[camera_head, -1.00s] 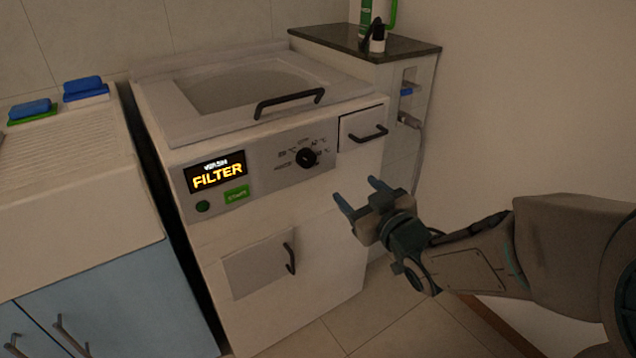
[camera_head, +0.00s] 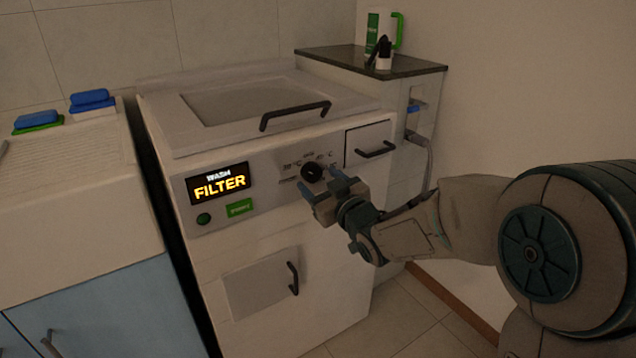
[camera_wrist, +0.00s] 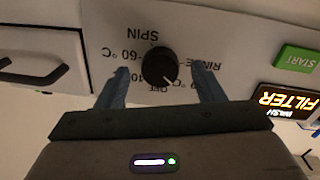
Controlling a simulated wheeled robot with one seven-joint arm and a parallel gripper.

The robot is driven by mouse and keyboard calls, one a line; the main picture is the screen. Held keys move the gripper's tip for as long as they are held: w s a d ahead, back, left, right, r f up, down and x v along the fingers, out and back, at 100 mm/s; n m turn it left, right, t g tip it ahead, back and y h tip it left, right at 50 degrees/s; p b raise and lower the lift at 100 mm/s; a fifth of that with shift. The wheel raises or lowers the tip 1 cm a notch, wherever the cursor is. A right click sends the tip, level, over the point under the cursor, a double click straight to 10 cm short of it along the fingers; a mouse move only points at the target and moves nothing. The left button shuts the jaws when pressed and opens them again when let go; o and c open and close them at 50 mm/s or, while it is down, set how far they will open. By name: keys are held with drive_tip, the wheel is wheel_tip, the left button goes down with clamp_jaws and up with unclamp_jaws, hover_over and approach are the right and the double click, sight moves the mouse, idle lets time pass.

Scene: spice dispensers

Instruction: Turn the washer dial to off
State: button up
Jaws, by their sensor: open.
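The washer (camera_head: 330,262) is a white top-lidded machine with a control panel on its front. The black dial (camera_head: 312,172) sits on the right part of the panel, and it also shows in the wrist view (camera_wrist: 160,66) with labels such as SPIN, OFF and temperatures around it, upside down. A pale pointer mark on the dial faces the lower right there, near OFF. My gripper (camera_head: 318,183) is open, just in front of the dial. In the wrist view its two blue fingers (camera_wrist: 162,88) stand on either side of the dial, with gaps; contact cannot be told.
A lit display (camera_head: 219,183) reads WASH FILTER, with a green START button (camera_head: 240,207) below. A drawer with a black handle (camera_head: 375,149) is right of the dial. The lid handle (camera_head: 295,114) juts out above. A side cabinet (camera_head: 425,69) stands at the right.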

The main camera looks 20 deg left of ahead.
drive_tip(key=shift+w+a, duration=0.5)
drive_tip(key=shift+a, duration=0.05)
drive_tip(key=c, duration=1)
drive_tip(key=shift+m, duration=0.4)
drive_tip(key=m, duration=0.2)
drive_tip(key=m+p, duration=0.1)
drive_tip(key=shift+r+m+p, duration=0.2)
drive_tip(key=shift+m+p, duration=0.1)
drive_tip(key=shift+m, duration=0.1)
drive_tip(key=m+p, duration=0.2)
drive_tip(key=m, duration=0.2)
drive_tip(key=shift+s+m+g+p, duration=0.1)
drive_tip(key=shift+m+g+p, duration=0.2)
drive_tip(key=shift+g, duration=0.1)
